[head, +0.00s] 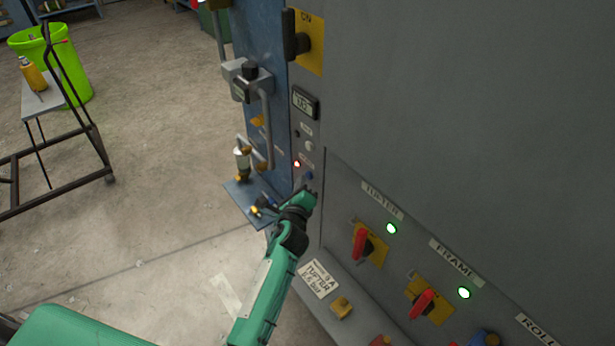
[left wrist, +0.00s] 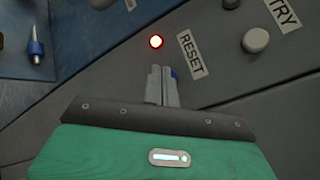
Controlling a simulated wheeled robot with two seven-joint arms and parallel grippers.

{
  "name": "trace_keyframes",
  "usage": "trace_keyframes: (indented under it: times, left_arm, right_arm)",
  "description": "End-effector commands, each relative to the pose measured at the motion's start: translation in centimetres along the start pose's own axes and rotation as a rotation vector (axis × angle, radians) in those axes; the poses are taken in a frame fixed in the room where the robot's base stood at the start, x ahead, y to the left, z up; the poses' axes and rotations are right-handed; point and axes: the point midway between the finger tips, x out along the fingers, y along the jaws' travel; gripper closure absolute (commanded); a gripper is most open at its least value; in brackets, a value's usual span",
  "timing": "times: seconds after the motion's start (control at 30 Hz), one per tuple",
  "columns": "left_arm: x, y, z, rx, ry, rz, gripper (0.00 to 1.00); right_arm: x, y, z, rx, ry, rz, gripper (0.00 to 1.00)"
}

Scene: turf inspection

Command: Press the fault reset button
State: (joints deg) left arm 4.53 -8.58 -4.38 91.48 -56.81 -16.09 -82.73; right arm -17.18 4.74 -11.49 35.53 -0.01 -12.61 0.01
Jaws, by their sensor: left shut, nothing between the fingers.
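The grey control panel has a small blue button (head: 307,175) just below a lit red lamp (head: 297,163). In the left wrist view a RESET label (left wrist: 192,55) sits right of the red lamp (left wrist: 155,41). A sliver of the blue button (left wrist: 175,73) shows beside my fingertips, which hide most of it. My left gripper (head: 305,191) is shut and empty, at the panel just below the button in the head view. Its closed fingers (left wrist: 161,72) point at the button. I cannot tell whether they touch it. My right gripper is not in view.
A grey button (left wrist: 255,40) lies right of the RESET label. Red rotary handles (head: 361,245) and green lamps (head: 391,229) are on the panel's lower right. A blue shelf (head: 245,198) with small items juts out left of my gripper. Open floor lies further left.

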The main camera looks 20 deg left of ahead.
Motion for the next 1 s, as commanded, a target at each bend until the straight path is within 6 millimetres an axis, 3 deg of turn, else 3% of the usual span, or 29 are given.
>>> trace_keyframes:
  times: [1.0]
  left_arm:
    - [0.47,-0.39,-0.34,0.000,0.000,-0.001,1.00]
  right_arm:
    - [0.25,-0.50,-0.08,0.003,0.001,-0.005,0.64]
